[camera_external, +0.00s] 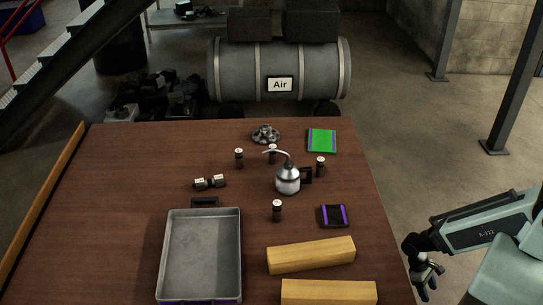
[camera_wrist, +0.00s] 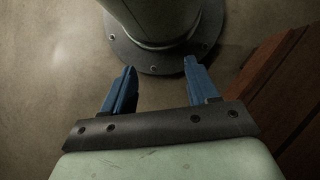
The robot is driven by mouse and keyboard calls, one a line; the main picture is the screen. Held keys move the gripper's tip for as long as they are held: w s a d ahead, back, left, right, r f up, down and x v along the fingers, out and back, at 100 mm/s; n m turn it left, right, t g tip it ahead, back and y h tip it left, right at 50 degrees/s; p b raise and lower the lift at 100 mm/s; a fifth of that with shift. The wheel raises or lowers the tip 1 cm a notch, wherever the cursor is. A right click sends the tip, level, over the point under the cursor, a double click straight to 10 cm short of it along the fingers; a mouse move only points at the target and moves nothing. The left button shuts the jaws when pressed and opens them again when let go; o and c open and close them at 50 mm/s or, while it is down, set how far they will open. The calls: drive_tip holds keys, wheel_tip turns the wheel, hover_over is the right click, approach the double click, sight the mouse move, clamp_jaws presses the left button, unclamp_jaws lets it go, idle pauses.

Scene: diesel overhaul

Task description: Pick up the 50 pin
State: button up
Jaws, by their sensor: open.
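Several small dark cylinders with pale tops stand upright on the table, and I cannot read any marking to tell which is the 50 pin. One (camera_external: 277,211) is at the front middle, one (camera_external: 239,158) at the left, one (camera_external: 320,167) at the right, and one (camera_external: 272,157) is partly hidden behind the oil can. My gripper (camera_external: 426,274) is off the table's right edge, well away from them. In the wrist view, its two blue fingers (camera_wrist: 159,72) are apart with nothing between them, over the floor and my base.
On the wooden table (camera_external: 120,200) are a silver oil can (camera_external: 288,180), a grey tray (camera_external: 202,255), two yellow wooden blocks (camera_external: 310,254) (camera_external: 328,292), a green pad (camera_external: 321,140), a purple-edged dark block (camera_external: 334,216), a metal part (camera_external: 265,134) and a lying two-ended piece (camera_external: 210,182).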

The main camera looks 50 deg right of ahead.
drive_tip(key=w+d+r+n+t+h, duration=0.1)
drive_tip(key=w+d+r+t, duration=0.25)
drive_tip(key=w+d, duration=0.65)
drive_tip(key=w+d+r+n+t, duration=0.2)
drive_tip(key=w+d+r, duration=0.3)
drive_tip(key=w, duration=0.9)
drive_tip(key=w+d+r+n+t+h, duration=0.1)
drive_tip(key=w+d+r+t, duration=0.1)
drive_tip(key=w+d, duration=0.9)
drive_tip(key=w+d+r+n+t+h, duration=0.1)
drive_tip(key=w+d+r+n, duration=0.25)
drive_tip(key=w+r, duration=0.8)
drive_tip(key=w+d+r+n+t+h, duration=0.1)
drive_tip(key=w+d+r+n+t, duration=0.2)
drive_tip(key=w+r, duration=0.85)
wheel_tip(320, 180, up, 11)
drive_tip(key=n+g+y, duration=0.4)
drive_tip(key=n+g, duration=0.1)
drive_tip(key=n, duration=0.2)
hover_over(273, 154)
drive_tip(key=w+d, duration=0.1)
drive_tip(key=shift+w+d+f, duration=0.1)
drive_tip(key=shift+w+f, duration=0.05)
drive_tip(key=shift+f, duration=0.45)
wheel_tip(273, 154, down, 13)
drive_tip(key=shift+r, duration=0.1)
clamp_jaws()
